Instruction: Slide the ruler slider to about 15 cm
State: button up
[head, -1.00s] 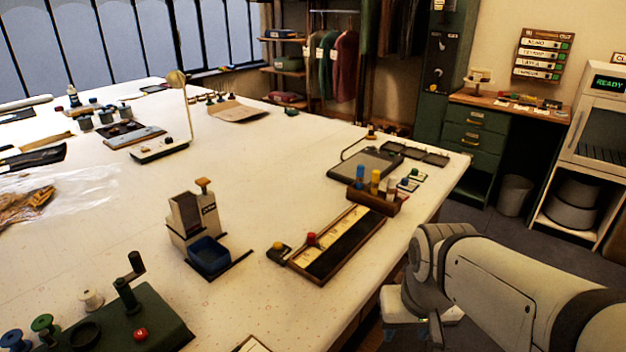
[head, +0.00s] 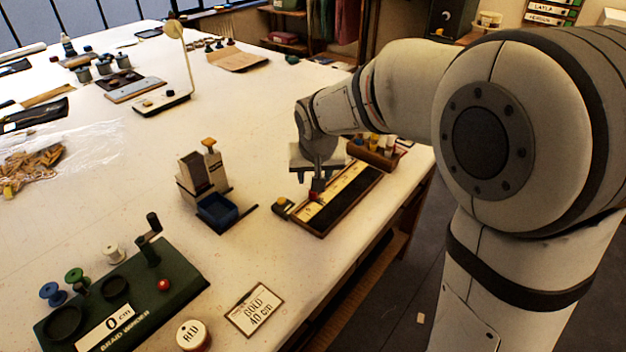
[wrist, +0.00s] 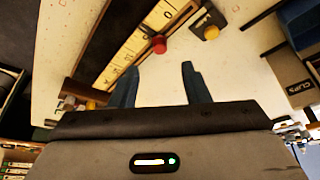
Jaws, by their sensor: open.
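The ruler (head: 349,196) lies on the table's right part, a dark wooden frame with a cream, marked scale. It also shows in the wrist view (wrist: 128,50), running diagonally. The red knob appears just beyond the gap between the fingertips, and I see no contact. In the head view my gripper (head: 318,183) hangs over the ruler's near-left end.
A small dark block with a yellow knob (head: 281,203) stands beside the ruler's low end. A clip dispenser with a blue bin (head: 219,211) is to the left. A rack of coloured bottles (head: 372,155) stands behind the ruler.

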aim_at(313, 194)
jog(key=x, duration=0.7)
jog(key=shift+w+f+p, duration=0.1)
jog(key=shift+f+p, duration=0.15)
jog(key=shift+p, duration=0.05)
jog(key=shift+c, duration=0.4)
grip_shut()
